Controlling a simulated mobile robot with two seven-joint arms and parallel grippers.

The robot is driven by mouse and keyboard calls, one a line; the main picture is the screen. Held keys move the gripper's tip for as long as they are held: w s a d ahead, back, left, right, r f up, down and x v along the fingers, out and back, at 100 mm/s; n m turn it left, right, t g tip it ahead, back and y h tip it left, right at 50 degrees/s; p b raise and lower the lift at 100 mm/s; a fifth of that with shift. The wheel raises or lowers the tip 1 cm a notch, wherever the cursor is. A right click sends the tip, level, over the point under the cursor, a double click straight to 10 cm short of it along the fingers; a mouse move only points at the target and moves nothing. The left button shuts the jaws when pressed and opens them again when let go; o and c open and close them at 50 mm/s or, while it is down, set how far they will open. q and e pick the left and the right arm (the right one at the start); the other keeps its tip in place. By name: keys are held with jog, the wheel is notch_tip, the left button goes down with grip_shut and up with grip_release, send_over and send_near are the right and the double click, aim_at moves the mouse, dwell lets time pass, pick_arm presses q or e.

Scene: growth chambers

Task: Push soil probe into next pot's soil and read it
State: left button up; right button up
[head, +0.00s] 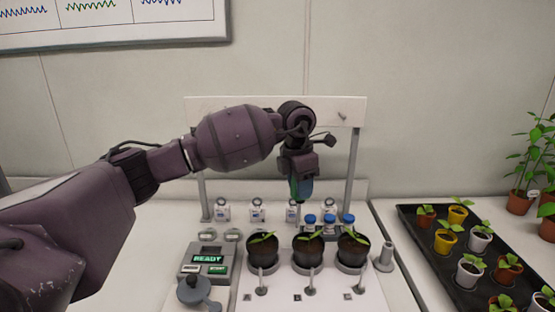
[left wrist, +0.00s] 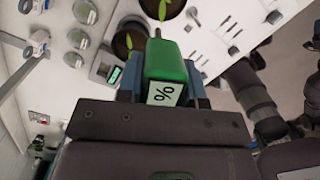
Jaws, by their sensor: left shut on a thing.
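My left gripper (head: 300,199) is shut on a green soil probe, pointing down above and behind the pots. In the left wrist view the probe (left wrist: 167,62) has a white label with a % sign and sits between the blue fingers of the gripper (left wrist: 163,80). Its short grey tip points toward the pots, apparently clear of the soil. Three dark pots with seedlings stand in a row: left pot (head: 262,256), middle pot (head: 307,257), right pot (head: 352,256). A grey reader (head: 205,258) to their left shows READY. My right gripper is out of view.
Several blue-capped vials (head: 329,229) stand behind the pots. A white frame (head: 355,170) rises around the back of the station. Small posts stand before the pots, and a grey holder (head: 384,257) stands at right. A black tray (head: 437,268) of colored pots lies further right.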

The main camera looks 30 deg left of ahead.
pick_arm(q)
jog(key=shift+w+d+f, duration=0.25)
jog(key=shift+w+d, duration=0.15)
jog(key=shift+d, duration=0.1)
jog(key=shift+w+d+f, duration=0.2)
jog(key=shift+w+d, duration=0.2)
jog(key=shift+d, duration=0.05)
jog(key=shift+n+t, duration=0.5)
jog(key=f, duration=0.1)
jog(key=w+f+b, duration=0.1)
jog(key=f, duration=0.1)
jog(key=w+f+b, duration=0.1)
jog(key=f, duration=0.1)
jog(key=shift+a+f, duration=0.25)
jog(key=shift+a, duration=0.15)
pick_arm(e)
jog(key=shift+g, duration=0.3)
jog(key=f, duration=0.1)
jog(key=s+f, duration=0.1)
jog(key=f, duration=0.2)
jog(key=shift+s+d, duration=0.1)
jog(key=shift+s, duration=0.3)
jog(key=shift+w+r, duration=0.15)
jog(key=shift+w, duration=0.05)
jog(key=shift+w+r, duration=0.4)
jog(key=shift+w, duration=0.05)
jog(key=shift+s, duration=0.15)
